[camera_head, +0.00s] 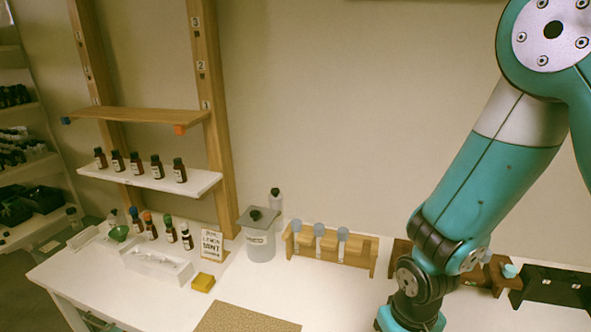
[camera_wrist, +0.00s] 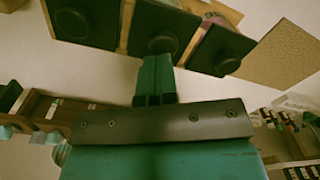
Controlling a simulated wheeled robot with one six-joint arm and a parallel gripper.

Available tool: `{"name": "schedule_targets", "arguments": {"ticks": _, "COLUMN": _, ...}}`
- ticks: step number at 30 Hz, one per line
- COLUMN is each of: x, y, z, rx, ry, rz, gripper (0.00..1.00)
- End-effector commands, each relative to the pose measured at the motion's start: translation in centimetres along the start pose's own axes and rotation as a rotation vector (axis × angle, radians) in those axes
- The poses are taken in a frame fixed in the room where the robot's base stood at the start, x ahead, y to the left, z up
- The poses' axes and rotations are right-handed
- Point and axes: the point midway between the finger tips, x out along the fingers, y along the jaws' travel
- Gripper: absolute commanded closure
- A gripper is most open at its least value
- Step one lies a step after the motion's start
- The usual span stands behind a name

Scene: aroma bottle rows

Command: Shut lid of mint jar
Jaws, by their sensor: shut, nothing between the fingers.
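Three dark square lids with round knobs show at the top of the wrist view: a left lid (camera_wrist: 88,42), a middle lid (camera_wrist: 163,14) and a right lid (camera_wrist: 208,58). Their jars are mostly cut off, and no labels are readable, so I cannot tell which is mint. A pinkish patch shows beside the right lid. My gripper (camera_wrist: 155,62) is shut and empty, its fingertips near the middle lid; I cannot tell whether they touch. In the head view my fingers are out of frame. A grey jar with a dark-knobbed lid (camera_head: 258,214) stands by the wall, its label unreadable.
A brown mat (camera_head: 246,318) and yellow block (camera_head: 203,283) lie on the white table. A wooden rack with blue-capped tubes (camera_head: 329,247) stands right of the grey jar. Small bottles (camera_head: 140,163) line a white shelf. A small sign (camera_head: 212,244) stands near the wooden post.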

Motion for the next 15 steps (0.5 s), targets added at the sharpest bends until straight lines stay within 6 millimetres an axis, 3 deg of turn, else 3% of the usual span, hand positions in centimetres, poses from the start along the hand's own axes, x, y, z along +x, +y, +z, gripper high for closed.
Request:
{"name": "schedule_targets", "arguments": {"ticks": 7, "x": -0.2, "y": -2.6, "z": -0.6, "rx": -0.011, "ry": -0.002, "rz": 0.020, "gripper": 1.00}}
{"name": "schedule_targets", "arguments": {"ticks": 15, "x": -2.1, "y": -0.7, "z": -0.2, "rx": -0.008, "ry": -0.001, "rz": 0.004, "gripper": 1.00}}
